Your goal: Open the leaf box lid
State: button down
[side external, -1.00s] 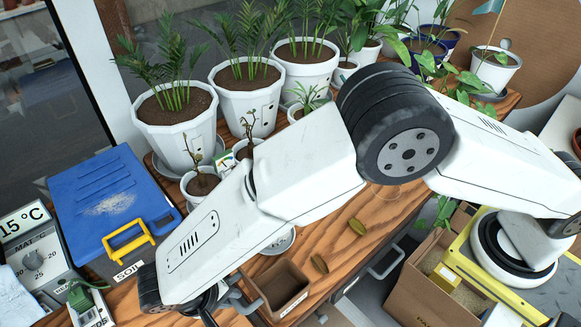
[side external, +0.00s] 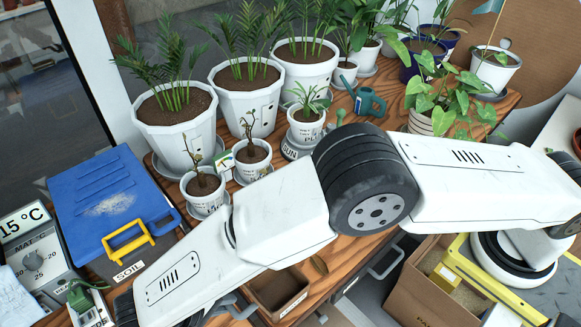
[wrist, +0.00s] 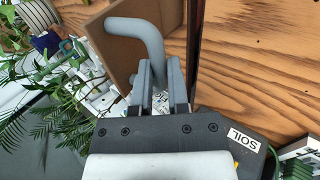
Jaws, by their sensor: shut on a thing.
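The leaf box is most likely the small brown box (side external: 270,291) with a white label at the table's front edge in the side view. Its inside shows, and my arm covers part of it. In the wrist view a brown panel (wrist: 103,46), apparently its lid, stands tilted with a bent grey handle (wrist: 150,38). My gripper (wrist: 160,72) is shut on that handle, with its fingers on either side. In the side view my gripper (side external: 230,304) is mostly hidden by my wrist, left of the box.
A blue-lidded soil box (side external: 105,195) stands at the left beside a heat mat controller (side external: 38,250). Several potted palms (side external: 172,120) line the back. Small seedling pots (side external: 204,192) stand close behind my arm.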

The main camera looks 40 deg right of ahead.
jog(key=c, duration=0.6)
grip_release()
jog(key=shift+s+a+f, duration=0.15)
jog(key=shift+a+f, duration=0.1)
jog(key=shift+a, duration=0.15)
jog(key=shift+d, duration=0.1)
jog(key=shift+r, duration=0.1)
jog(key=shift+v, duration=3.9)
jog(key=shift+d+r, duration=0.1)
jog(key=shift+d, duration=0.05)
